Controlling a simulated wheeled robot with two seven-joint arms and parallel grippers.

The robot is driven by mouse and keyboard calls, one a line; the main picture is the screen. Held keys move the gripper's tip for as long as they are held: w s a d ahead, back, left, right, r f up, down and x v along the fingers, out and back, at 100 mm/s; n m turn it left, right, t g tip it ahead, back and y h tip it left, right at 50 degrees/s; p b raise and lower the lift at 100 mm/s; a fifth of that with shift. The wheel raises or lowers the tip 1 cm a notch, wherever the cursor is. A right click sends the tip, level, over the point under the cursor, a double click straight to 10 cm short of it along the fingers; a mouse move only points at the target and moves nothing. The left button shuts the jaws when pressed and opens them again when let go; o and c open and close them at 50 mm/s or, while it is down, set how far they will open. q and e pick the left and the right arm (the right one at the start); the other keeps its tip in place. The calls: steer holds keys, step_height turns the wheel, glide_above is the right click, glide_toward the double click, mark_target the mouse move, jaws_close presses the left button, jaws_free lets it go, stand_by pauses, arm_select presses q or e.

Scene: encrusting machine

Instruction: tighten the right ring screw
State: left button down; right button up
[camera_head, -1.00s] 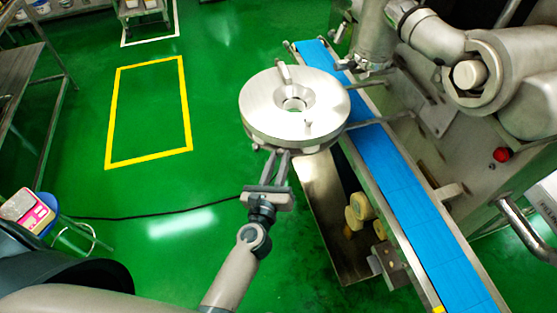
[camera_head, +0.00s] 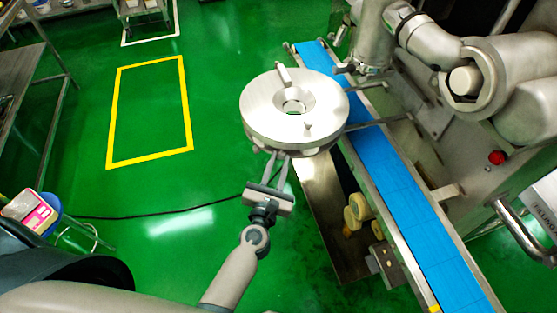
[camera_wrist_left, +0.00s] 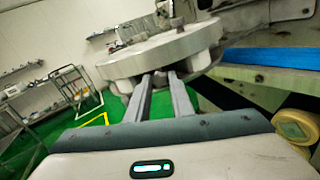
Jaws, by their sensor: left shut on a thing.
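A thick round metal ring (camera_head: 258,122) with a central hole and small posts on top stands in the middle of the head view, left of the conveyor. It also shows in the left wrist view (camera_wrist_left: 165,50). My left gripper (camera_head: 277,154) reaches up to the ring's near lower edge. In the left wrist view its two long fingers (camera_wrist_left: 160,76) have their tips under the rim, a little apart. It is shut on a ring screw there, which the fingers and rim mostly hide. My right gripper is not in view.
A blue conveyor belt (camera_head: 400,190) runs along the right of the ring, with the steel machine (camera_head: 450,120) beyond it. Pale round rollers (camera_head: 357,208) sit below the belt. Green floor at left is open, with a yellow marked rectangle (camera_head: 187,110) and a black cable (camera_head: 130,217).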

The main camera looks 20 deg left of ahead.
arm_select(q)
steer(key=m+p, duration=0.1)
steer(key=m, duration=0.2)
steer(key=shift+m, duration=0.4)
steer(key=m+p, duration=0.1)
steer(key=m, duration=0.2)
steer(key=shift+m+p, duration=0.3)
steer(key=shift+p, duration=0.1)
steer(key=m+p, duration=0.1)
steer(key=m, duration=0.2)
steer(key=shift+m, duration=0.3)
steer(key=m+p, duration=0.1)
steer(key=m, duration=0.2)
steer(key=shift+m+p, duration=0.3)
steer(key=shift+p, duration=0.1)
steer(key=m+p, duration=0.1)
steer(key=m, duration=0.2)
steer(key=shift+m, duration=0.3)
steer(key=m+p, duration=0.1)
steer(key=m, duration=0.2)
steer(key=shift+m, duration=0.4)
steer(key=m+p, duration=0.1)
steer(key=m, duration=0.2)
steer(key=shift+f, duration=0.1)
steer(key=shift+m+p, duration=0.35)
steer(key=shift+m, duration=1.55)
